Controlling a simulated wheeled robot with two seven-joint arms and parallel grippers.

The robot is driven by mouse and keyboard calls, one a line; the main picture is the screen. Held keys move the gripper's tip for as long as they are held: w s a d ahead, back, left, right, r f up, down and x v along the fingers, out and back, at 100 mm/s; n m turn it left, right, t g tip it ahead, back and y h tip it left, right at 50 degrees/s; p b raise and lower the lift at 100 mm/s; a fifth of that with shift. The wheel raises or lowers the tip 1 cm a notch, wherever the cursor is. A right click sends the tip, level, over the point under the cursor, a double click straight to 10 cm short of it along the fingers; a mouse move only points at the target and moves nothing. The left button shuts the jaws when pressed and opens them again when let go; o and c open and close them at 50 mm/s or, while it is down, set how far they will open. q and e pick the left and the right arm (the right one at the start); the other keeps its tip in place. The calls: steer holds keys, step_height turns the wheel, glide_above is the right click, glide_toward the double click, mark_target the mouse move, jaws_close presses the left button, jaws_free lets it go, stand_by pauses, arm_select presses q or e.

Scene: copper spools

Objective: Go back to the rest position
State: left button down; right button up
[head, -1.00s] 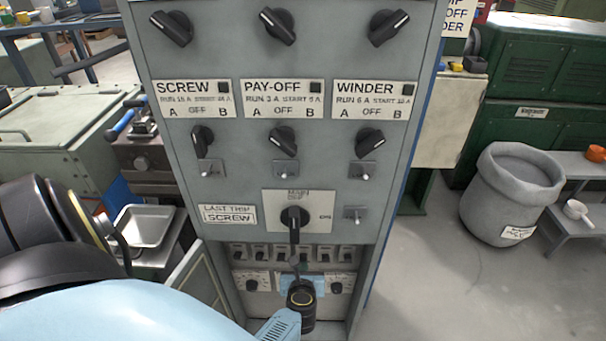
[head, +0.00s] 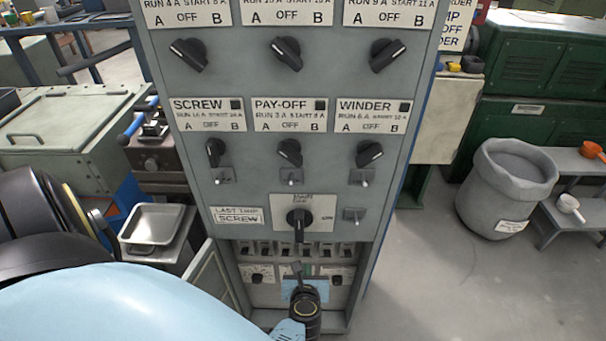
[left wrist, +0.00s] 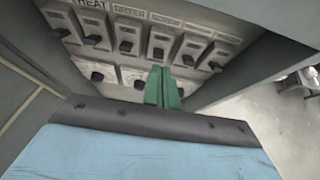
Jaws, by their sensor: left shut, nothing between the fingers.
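My left gripper (head: 297,268) is in front of the lower part of the grey control cabinet (head: 190,190), just below the main switch (head: 299,220) in the head view. In the left wrist view its green fingers (left wrist: 162,88) are together with nothing between them. They overlap the lower row of small black switches (left wrist: 133,76), below a row of breakers (left wrist: 160,45); I cannot tell whether they touch. My light blue left arm fills the lower left of the head view. My right gripper is not in view.
A small cabinet door (head: 210,285) stands open at the lower left. A metal tray (head: 152,225) is left of the cabinet. A grey bin (head: 490,205) and a low bench (head: 560,225) stand at the right. The floor right of the cabinet is clear.

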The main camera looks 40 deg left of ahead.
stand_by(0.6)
arm_select(q)
steer(key=s+d+f+m+g+h, duration=0.1)
steer(key=s+d+f+m+h, duration=0.5)
steer(key=m, duration=0.9)
steer(key=s+d+f+m+g+h, duration=0.15)
steer(key=s+d+f+m, duration=0.45)
steer(key=f+m, duration=0.65)
steer(key=s+a+f+m+g, duration=0.2)
steer(key=s+m, duration=0.4)
steer(key=s, duration=0.1)
steer(key=s+a+f+m+g+b, duration=0.1)
steer(key=s+a+f+m+g, duration=0.1)
steer(key=s+m, duration=0.4)
steer(key=s+a+f+m+g, duration=0.2)
steer(key=s+m, duration=0.5)
steer(key=s, duration=0.2)
steer(key=shift+s+a, duration=0.3)
steer(key=shift+s, duration=0.1)
steer(key=shift+f, duration=0.1)
